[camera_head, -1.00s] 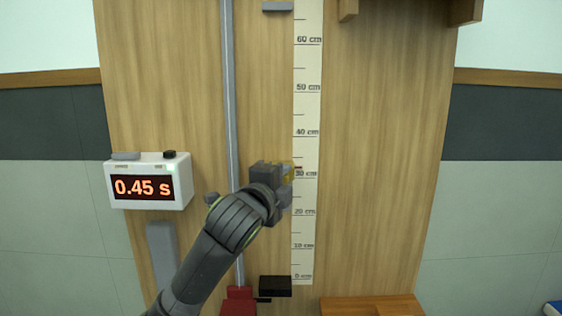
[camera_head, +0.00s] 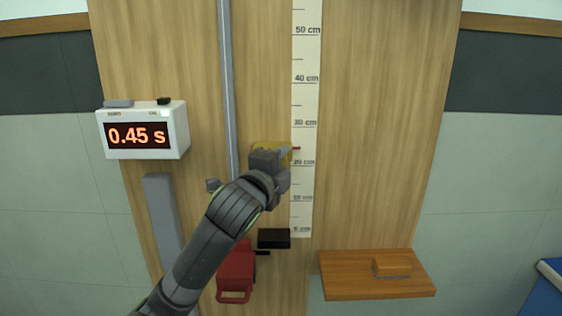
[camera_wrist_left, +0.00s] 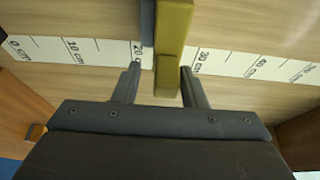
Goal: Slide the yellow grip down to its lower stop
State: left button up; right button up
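The yellow grip (camera_head: 287,151) is on the board beside the white scale (camera_head: 305,80), partly hidden by my left gripper (camera_head: 270,160). In the left wrist view the yellow grip (camera_wrist_left: 172,40) stands between the two fingers of my left gripper (camera_wrist_left: 160,72). The finger on the higher-number side is close against it, and whether it touches is unclear. A gap shows on the other side, so the gripper is open around the grip. My right gripper is not in view.
A grey vertical rail (camera_head: 229,90) runs left of the scale. A black block (camera_head: 274,238) sits at the scale's foot, with a red base (camera_head: 236,270) beside it. A timer (camera_head: 142,132) reads 0.45 s. A wooden shelf (camera_head: 350,285) juts out at lower right.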

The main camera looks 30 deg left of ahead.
pick_arm(q)
jog(key=shift+o, duration=0.4)
jog(key=shift+w, duration=0.15)
jog(key=shift+s+r, duration=0.1)
jog(key=shift+s, duration=0.2)
jog(key=s+d+p, duration=0.2)
jog(key=s+p, duration=1.4)
jog(key=p, duration=0.3)
jog(key=shift+s+d, duration=0.35)
